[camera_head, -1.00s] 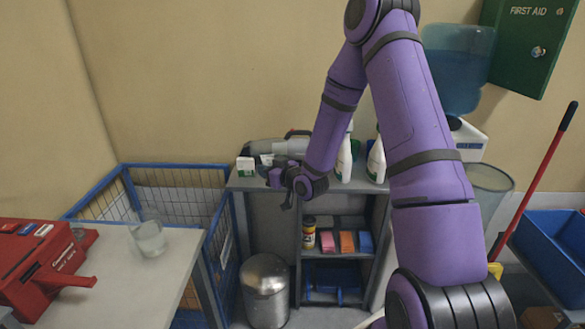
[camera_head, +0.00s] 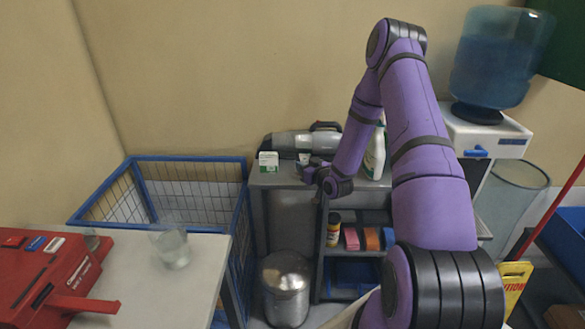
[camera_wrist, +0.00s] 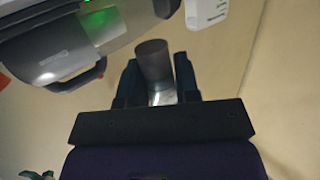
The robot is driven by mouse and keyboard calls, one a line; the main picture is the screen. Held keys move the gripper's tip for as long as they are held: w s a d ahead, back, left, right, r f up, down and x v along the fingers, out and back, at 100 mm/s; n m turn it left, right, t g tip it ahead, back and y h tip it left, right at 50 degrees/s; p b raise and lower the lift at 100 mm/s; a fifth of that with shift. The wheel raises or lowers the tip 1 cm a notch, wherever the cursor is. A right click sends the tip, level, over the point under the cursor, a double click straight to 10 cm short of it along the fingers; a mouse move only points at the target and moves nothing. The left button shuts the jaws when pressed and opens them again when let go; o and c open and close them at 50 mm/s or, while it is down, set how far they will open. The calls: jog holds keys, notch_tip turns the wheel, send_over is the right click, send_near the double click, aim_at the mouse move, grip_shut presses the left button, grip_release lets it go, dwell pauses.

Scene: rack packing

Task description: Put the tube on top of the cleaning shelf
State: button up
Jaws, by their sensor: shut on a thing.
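The cleaning shelf (camera_head: 258,212) is a grey unit against the back wall, with its top surface partly covered by other items. My gripper (camera_head: 306,168) is over the left half of the shelf's top in the head view. In the wrist view my gripper (camera_wrist: 158,85) is shut on a grey-brown cylindrical tube (camera_wrist: 153,58), which sits between its two dark fingers. I cannot tell whether the tube touches the shelf top. In the head view the tube is not clearly distinguishable.
On the shelf top are a grey handheld vacuum (camera_head: 293,143), a small white-green box (camera_head: 268,160) and a white spray bottle (camera_head: 375,155). Sponges and a yellow bottle (camera_head: 333,228) sit below. A blue-rimmed wire cage (camera_head: 150,160), bin (camera_head: 285,285) and table (camera_head: 190,280) stand nearby.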

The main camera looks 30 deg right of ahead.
aim_at(290, 175)
jog(key=w, duration=0.2)
jog(key=w+a, duration=0.1)
jog(key=w, duration=0.2)
jog(key=w+a, duration=0.1)
jog(key=w, duration=0.1)
jog(key=shift+w+f, duration=0.15)
jog(key=shift+f, duration=1.95)
jog(key=o, duration=0.9)
jog(key=shift+f, duration=0.15)
